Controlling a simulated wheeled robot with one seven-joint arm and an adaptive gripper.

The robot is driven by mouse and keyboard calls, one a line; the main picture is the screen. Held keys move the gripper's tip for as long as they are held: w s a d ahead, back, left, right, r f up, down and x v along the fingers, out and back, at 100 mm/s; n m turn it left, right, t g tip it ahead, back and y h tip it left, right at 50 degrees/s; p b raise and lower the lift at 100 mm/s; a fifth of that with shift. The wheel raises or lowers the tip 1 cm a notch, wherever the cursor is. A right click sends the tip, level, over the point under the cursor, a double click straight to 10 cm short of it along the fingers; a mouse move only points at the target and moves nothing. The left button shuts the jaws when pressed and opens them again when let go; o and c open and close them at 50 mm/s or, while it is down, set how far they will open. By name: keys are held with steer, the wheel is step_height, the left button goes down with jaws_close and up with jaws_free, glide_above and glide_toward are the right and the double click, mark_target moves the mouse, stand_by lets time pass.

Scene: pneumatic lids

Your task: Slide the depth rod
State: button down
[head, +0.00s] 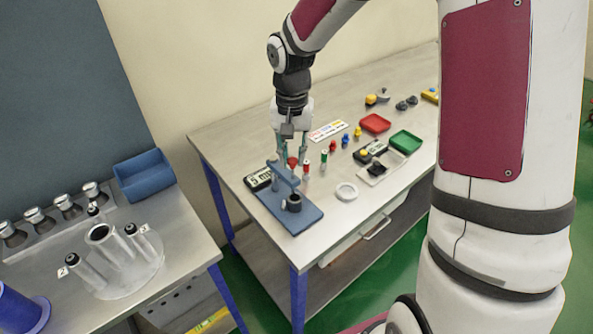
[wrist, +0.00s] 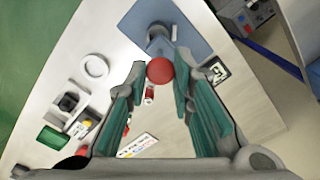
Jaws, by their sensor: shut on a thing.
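A blue stand (head: 290,211) with a flat base and an upright post is at the front left corner of the metal table. It also shows at the top of the wrist view (wrist: 197,28). A red knob (head: 293,161), seemingly the end of the depth rod, is at the stand's upper part; it is a red ball in the wrist view (wrist: 160,71). My gripper (head: 291,157) points down over the stand, its green-padded fingers shut on the red knob. The rod itself is mostly hidden. A dark cylinder (head: 293,203) sits on the stand's base.
A digital display (head: 258,180) lies left of the stand. Small red and green cylinders (head: 324,158) stand close to its right. A white ring (head: 346,191), a green tray (head: 406,141) and a red tray (head: 375,123) lie farther right. Bare tabletop separates them.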

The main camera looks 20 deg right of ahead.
step_height(320, 180, up, 4)
steer(key=shift+w+f+p, duration=0.1)
steer(key=shift+p, duration=0.3)
steer(key=shift+w+r, duration=0.1)
steer(key=shift+r, duration=0.15)
steer(key=c, duration=1.7)
jaws_free()
steer(key=o, duration=0.3)
